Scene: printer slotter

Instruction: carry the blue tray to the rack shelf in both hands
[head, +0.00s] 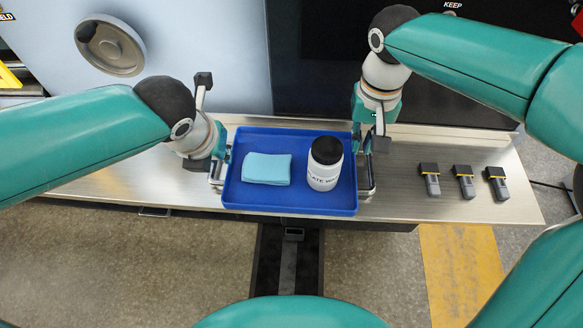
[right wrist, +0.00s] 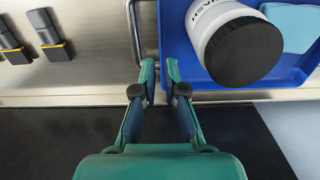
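The blue tray (head: 290,203) is on the metal bench, its front edge near the bench's front edge. It holds a folded light-blue cloth (head: 266,169) and a white bottle with a black lid (head: 323,172). Metal handles stick out at its left (head: 215,182) and right (head: 372,180) sides. My left gripper (head: 219,160) is at the left handle; its fingers are too small to judge. My right gripper (head: 366,145) is at the right handle. In the right wrist view its fingertips (right wrist: 160,67) are apart beside the tray wall, with the handle bar (right wrist: 134,35) close to one finger.
Several black-and-grey devices with yellow bands (head: 464,183) stand on the bench (head: 420,210) at the right. A large grey machine panel with a round handle (head: 110,46) and a dark panel stand behind. Bench left of the tray is clear. The rack shelf is not recognisable.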

